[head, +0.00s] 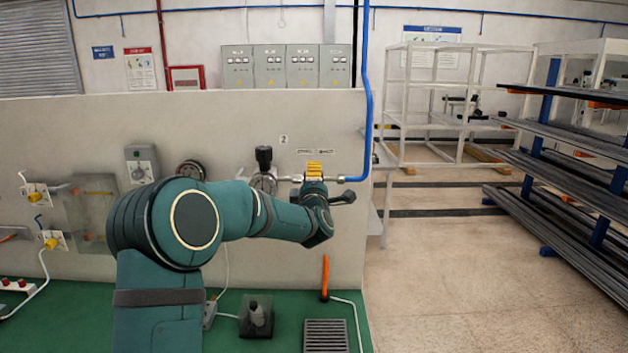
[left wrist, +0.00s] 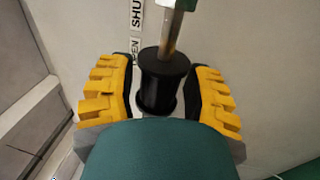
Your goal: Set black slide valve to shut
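The black slide valve (left wrist: 163,82) shows in the left wrist view as a black sleeve on a metal pipe. It sits beside the OPEN label (left wrist: 136,54), with the SHUT label (left wrist: 137,12) farther up the picture. My right gripper is in neither view.
A round valve with a black knob (head: 264,158) and a gauge (head: 190,170) are on the panel left of my gripper. A blue pipe (head: 368,100) rises on the right. An orange handle (head: 325,277) is below.

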